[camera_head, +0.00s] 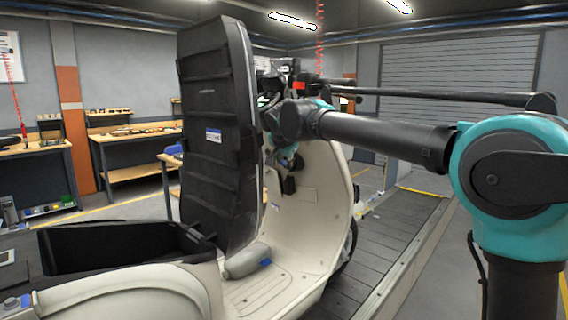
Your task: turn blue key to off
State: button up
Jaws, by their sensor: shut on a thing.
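A cream scooter (318,215) stands with its black seat (215,140) tipped upright. My arm reaches in from the right to the inner side of the scooter's front shield, just past the edge of the raised seat. My gripper (284,162) is at its end, small and partly hidden by the seat and the wrist. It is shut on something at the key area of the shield. The blue key itself cannot be made out, nor can its turn angle. A small dark piece (289,185) hangs just below the gripper.
The open black storage bin (120,245) lies at the lower left. The raised seat stands close to the left of my wrist. The slat conveyor (370,262) runs under the scooter. Workbenches (135,140) line the back left, and a grey shutter (460,75) closes the back right.

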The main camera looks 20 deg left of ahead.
dwell(0.3)
jog(key=shift+w+a+r+n+g+h, duration=0.1)
jog(key=shift+n+g+h, duration=0.25)
jog(key=shift+h, duration=0.2)
jog(key=shift+a+n+g+h, duration=0.1)
jog(key=shift+n+g+h, duration=0.2)
jog(key=shift+h, duration=0.25)
jog(key=shift+a+r+n+g+h, duration=0.1)
jog(key=shift+n+g+h, duration=0.45)
jog(key=shift+h, duration=0.45)
jog(key=o, duration=1)
jog(key=shift+o, duration=0.2)
